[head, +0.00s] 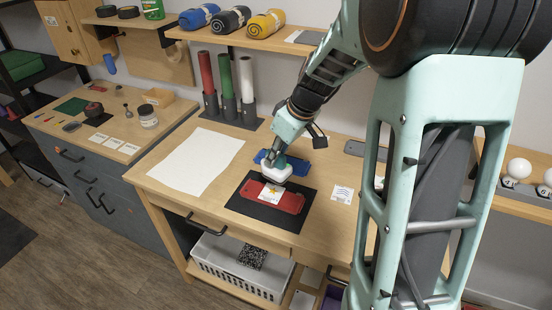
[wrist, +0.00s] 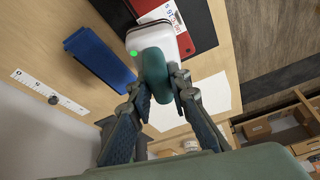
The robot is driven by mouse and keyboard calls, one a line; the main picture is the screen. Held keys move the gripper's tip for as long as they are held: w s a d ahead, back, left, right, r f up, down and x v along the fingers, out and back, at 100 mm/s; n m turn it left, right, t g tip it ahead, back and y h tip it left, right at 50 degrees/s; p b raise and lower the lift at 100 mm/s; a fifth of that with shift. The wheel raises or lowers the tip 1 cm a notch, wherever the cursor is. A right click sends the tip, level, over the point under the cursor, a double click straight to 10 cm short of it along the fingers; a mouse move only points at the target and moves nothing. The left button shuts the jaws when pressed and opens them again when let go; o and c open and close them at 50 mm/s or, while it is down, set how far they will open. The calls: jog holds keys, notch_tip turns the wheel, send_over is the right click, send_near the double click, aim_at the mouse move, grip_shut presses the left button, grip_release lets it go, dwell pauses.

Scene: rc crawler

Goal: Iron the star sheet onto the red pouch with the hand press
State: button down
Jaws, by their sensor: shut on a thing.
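The red pouch (head: 290,203) lies flat on a black mat (head: 247,210) on the wooden workbench. My gripper (head: 280,160) is shut on the teal handle of the white hand press (head: 274,174). The press is at the pouch's far edge, partly over it and beside the star sheet; I cannot tell if it touches. In the wrist view the fingers (wrist: 158,90) clasp the handle, the press (wrist: 170,38) shows a green light, and it hides part of the pouch (wrist: 198,22).
A blue tray-like piece (head: 292,166) lies just behind the press. A large white sheet (head: 197,160) covers the bench to the left. A small printed card (head: 342,194) lies to the right. Upright coloured rolls (head: 226,78) stand at the back.

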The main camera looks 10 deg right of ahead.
aim_at(276, 168)
jog(key=shift+w+d+r+n, duration=0.1)
jog(key=shift+w+r+n, duration=0.1)
jog(key=shift+r+n, duration=0.15)
jog(key=shift+f+b, duration=1.7)
jog(key=shift+f, duration=1.2)
jog(key=shift+f+b, duration=0.55)
jog(key=shift+b, duration=0.05)
jog(key=shift+s+f, duration=0.15)
jog(key=shift+f, duration=0.1)
dwell(3.9)
